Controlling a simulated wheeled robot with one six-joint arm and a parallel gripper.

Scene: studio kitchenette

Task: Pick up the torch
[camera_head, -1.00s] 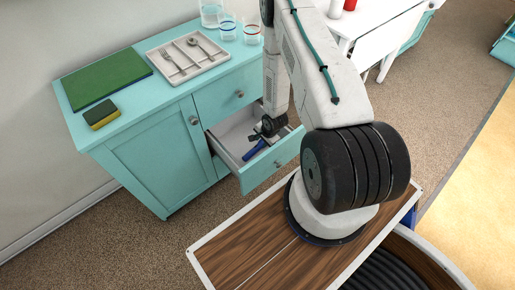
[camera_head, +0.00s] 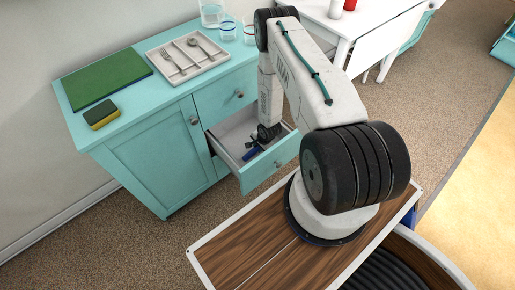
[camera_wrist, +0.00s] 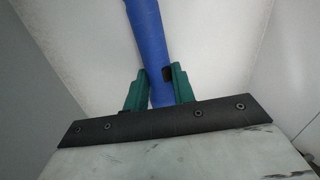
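The blue torch (camera_head: 251,154) lies in the open drawer, and its near end shows in the head view beside my gripper. My gripper (camera_head: 266,137) points down into the drawer over the torch, hiding its far part. In the wrist view the torch (camera_wrist: 148,40) is a long blue rod running from the top edge down between the two green fingers of my gripper (camera_wrist: 158,76). The fingers stand apart, one on each side of it. The right finger's dark pad overlaps its edge in the picture. Firm contact on both sides is not visible.
The drawer (camera_head: 233,165) is pulled out of the teal cabinet (camera_head: 157,160), its pale walls close around my gripper. On the counter are a cutlery tray (camera_head: 160,58), a green board (camera_head: 105,78), a sponge (camera_head: 101,114) and glasses (camera_head: 228,30). A white table (camera_head: 370,28) stands behind.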

